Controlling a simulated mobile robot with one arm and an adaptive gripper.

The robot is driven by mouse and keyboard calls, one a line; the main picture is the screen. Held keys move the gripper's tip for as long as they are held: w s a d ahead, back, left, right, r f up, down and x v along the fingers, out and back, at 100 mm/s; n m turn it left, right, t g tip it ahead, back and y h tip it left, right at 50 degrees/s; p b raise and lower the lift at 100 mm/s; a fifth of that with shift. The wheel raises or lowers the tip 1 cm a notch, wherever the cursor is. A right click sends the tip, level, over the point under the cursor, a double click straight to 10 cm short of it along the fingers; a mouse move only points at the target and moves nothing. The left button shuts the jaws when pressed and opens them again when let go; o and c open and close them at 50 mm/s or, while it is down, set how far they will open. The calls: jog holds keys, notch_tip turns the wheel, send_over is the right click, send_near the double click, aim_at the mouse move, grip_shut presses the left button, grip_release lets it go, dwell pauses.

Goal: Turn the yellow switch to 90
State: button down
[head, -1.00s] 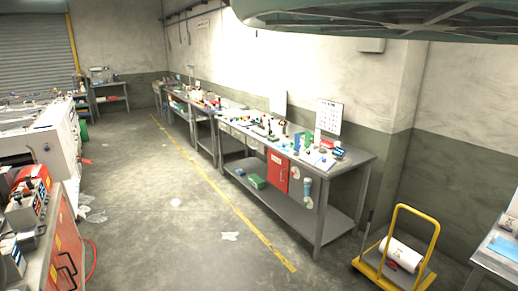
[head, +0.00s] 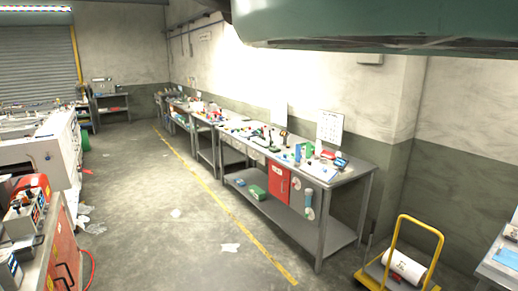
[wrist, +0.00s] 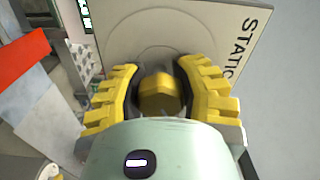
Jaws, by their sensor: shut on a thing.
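In the wrist view, the yellow switch (wrist: 160,97) is a faceted yellow knob on a beige panel (wrist: 200,25) with the printed letters "STATIC". My gripper (wrist: 158,76) has yellow ribbed fingers with dark pads, one on each side of the switch, and is shut on it. The pads hide the knob's sides. No angle marks around the switch can be made out. In the head view I cannot make out the switch or my gripper.
In the wrist view, a red piece (wrist: 22,58) and grey clutter lie left of the panel. In the head view, a long grey workbench (head: 345,178) holds small items; a yellow-handled trolley (head: 441,245) stands at right. The floor (head: 165,235) is mostly open.

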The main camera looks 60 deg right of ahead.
jog(key=m, duration=0.1)
jog(key=m+p, duration=0.1)
jog(key=m, duration=0.1)
jog(key=shift+r+m, duration=0.3)
jog(key=shift+s+m+p, duration=0.1)
jog(key=shift+m+p, duration=0.25)
jog(key=shift+m, duration=0.25)
jog(key=shift+s+a, duration=0.1)
jog(key=c, duration=1.2)
grip_release()
jog(key=o, duration=0.7)
jog(key=shift+f, duration=0.25)
jog(key=shift+d, duration=0.2)
jog(key=shift+v, duration=5.85)
